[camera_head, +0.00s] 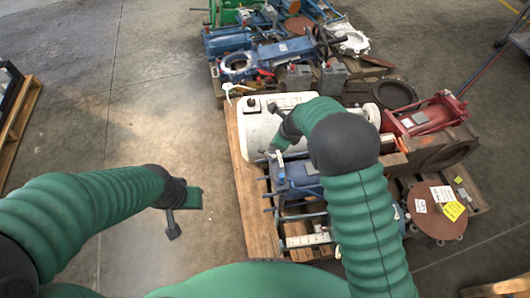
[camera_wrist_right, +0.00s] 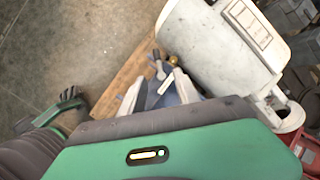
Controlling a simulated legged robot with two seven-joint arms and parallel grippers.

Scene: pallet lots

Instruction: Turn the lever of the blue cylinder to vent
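The blue cylinder (camera_head: 298,176) lies on the pallet in the head view, partly hidden by my right arm. My right gripper (camera_head: 274,148) is over its left end. In the right wrist view, the two pale fingers of my right gripper (camera_wrist_right: 158,92) stand apart. A small grey lever (camera_wrist_right: 158,72) shows between and just beyond them, with blue-grey metal (camera_wrist_right: 172,98) below. I cannot tell whether a finger touches the lever. My left gripper (camera_head: 184,212) is open and empty above the bare floor, left of the pallet.
A white tank (camera_head: 258,122) lies just beyond the cylinder. Red machinery (camera_head: 424,116) and a round rusty plate (camera_head: 436,210) are on the right. The wooden pallet (camera_head: 250,190) has a clear left edge. More blue equipment (camera_head: 285,52) stands behind.

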